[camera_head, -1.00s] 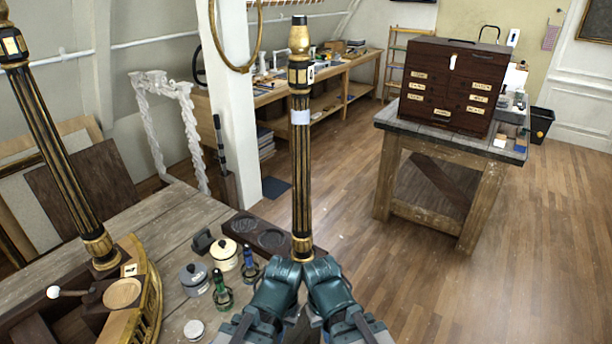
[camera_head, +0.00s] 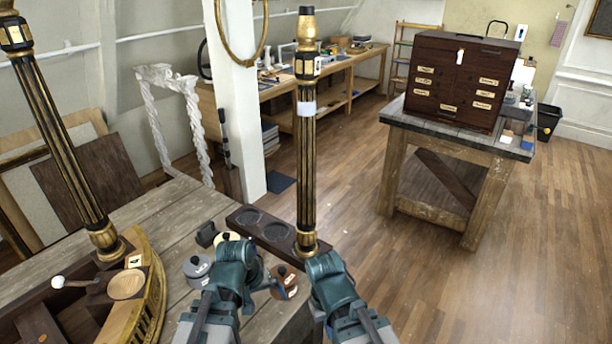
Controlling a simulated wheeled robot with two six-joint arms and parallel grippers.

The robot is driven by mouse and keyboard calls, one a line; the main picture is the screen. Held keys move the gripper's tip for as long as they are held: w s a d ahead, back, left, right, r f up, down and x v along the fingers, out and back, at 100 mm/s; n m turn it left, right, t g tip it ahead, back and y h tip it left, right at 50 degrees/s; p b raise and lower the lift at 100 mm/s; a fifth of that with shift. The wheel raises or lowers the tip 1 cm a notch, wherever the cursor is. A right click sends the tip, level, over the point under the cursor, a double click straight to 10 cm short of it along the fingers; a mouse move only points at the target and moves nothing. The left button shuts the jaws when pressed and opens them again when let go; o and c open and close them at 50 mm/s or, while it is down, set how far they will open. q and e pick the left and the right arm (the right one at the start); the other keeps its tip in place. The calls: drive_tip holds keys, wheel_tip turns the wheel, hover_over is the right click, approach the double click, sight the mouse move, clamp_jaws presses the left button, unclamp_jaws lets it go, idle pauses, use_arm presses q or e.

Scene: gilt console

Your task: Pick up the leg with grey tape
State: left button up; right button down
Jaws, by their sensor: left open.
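The leg with grey tape (camera_head: 306,170) stands upright in the middle of the head view. It is black and gold, with a pale grey band of tape (camera_head: 306,108) around its upper part. Its foot rests at the near end of a dark wooden block (camera_head: 262,226) with round recesses. A similar leg (camera_head: 65,140) without visible tape stands at the left on a curved gilt wooden piece (camera_head: 152,290).
Jars, a grey one (camera_head: 197,270) and a reddish one (camera_head: 285,283), stand on the plank table (camera_head: 160,212) near the fingers, partly hidden. A workbench with a drawer chest (camera_head: 455,85) stands at the right. Open floor (camera_head: 400,270) lies between.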

use_arm(q)
drive_tip(key=w+d+r+n+t+h, duration=0.4)
drive_tip(key=w+d+r+n, duration=0.2)
drive_tip(key=n, duration=0.1)
drive_tip(key=n+t+h, duration=0.1)
drive_tip(key=n+t, duration=0.9)
drive_tip(key=n, duration=1.3)
approach(302, 182)
drive_tip(key=w, duration=0.2)
drive_tip(key=shift+m, duration=0.3)
drive_tip(key=x, duration=0.8)
drive_tip(key=shift+w+d+f, duration=0.1)
drive_tip(key=shift+w+d, duration=0.05)
drive_tip(key=shift+d, duration=0.35)
drive_tip(key=shift+w, duration=0.2)
drive_tip(key=x, duration=0.2)
drive_tip(key=r+p+x, duration=0.1)
drive_tip(key=x, duration=0.1)
drive_tip(key=shift+w+d, duration=0.3)
drive_tip(key=shift+w, duration=0.05)
drive_tip(key=shift+s, duration=0.1)
drive_tip(key=shift+c, duration=0.9)
clamp_jaws()
